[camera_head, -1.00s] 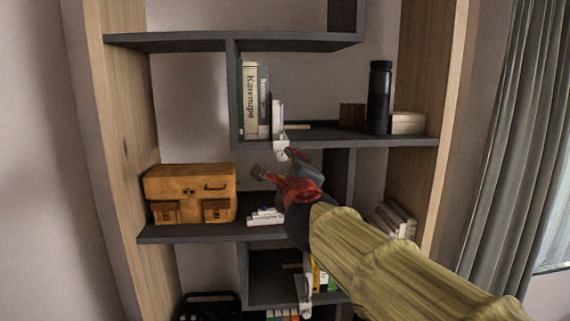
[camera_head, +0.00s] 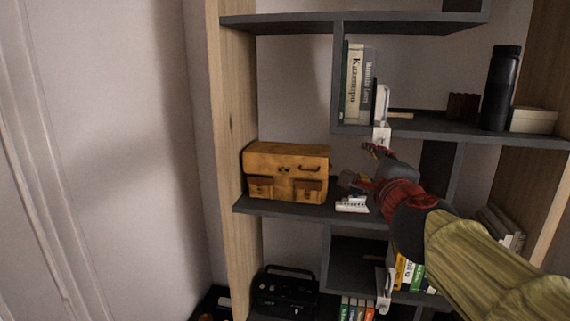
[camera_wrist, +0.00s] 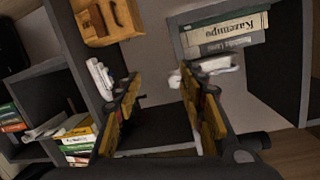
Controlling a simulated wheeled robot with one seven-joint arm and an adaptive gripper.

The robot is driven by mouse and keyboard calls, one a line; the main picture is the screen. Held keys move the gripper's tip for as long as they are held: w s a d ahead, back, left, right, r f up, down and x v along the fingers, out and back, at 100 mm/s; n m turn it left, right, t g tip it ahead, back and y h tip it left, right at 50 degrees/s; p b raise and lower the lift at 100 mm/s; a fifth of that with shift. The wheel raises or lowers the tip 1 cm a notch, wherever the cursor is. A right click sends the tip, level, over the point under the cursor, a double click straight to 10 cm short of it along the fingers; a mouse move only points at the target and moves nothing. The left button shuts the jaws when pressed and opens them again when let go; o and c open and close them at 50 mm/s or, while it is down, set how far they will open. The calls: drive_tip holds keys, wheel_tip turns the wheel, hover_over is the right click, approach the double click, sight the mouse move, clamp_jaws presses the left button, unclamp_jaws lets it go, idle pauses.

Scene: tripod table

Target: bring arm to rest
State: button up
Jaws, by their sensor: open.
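My gripper (camera_head: 358,167) is in front of the shelf unit, pointing left and away from me, with its red and dark fingers spread. In the wrist view, my gripper (camera_wrist: 160,82) shows two yellow-and-black fingers well apart with nothing held between them. Past the fingertips, the wrist view shows shelf boards and the pale back wall. My forearm, in a yellowish ribbed sleeve, comes in from the lower right in the head view. It hides part of the right-hand shelves.
Close around my gripper are the shelf unit (camera_head: 283,209), an orange-brown case (camera_head: 287,172), small white books (camera_head: 352,204) and upright books (camera_head: 356,85). A black bottle (camera_head: 500,88) stands at upper right. A dark radio-like box (camera_head: 285,293) is below. Bare wall (camera_head: 110,150) lies left.

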drive_tip(key=s+a+f+n+g+y, duration=0.3)
drive_tip(key=s+a+f+n, duration=0.2)
drive_tip(key=f+n, duration=0.25)
drive_tip(key=s+a+f+n+g+y, duration=0.3)
drive_tip(key=s+a+f+n, duration=0.15)
drive_tip(key=f+n, duration=0.35)
drive_tip(key=s+d+f+n+g+h, duration=0.2)
drive_tip(key=s+d+f+n, duration=0.1)
drive_tip(key=s+f, duration=0.5)
drive_tip(key=s+d+f+n+g+h+b, duration=0.1)
drive_tip(key=s+d+f+n+g+h, duration=0.1)
drive_tip(key=s+f, duration=0.7)
drive_tip(key=shift+s+d+n+g, duration=0.75)
drive_tip(key=shift+s+d+g, duration=0.05)
drive_tip(key=shift+s+d, duration=0.35)
drive_tip(key=shift+f, duration=0.1)
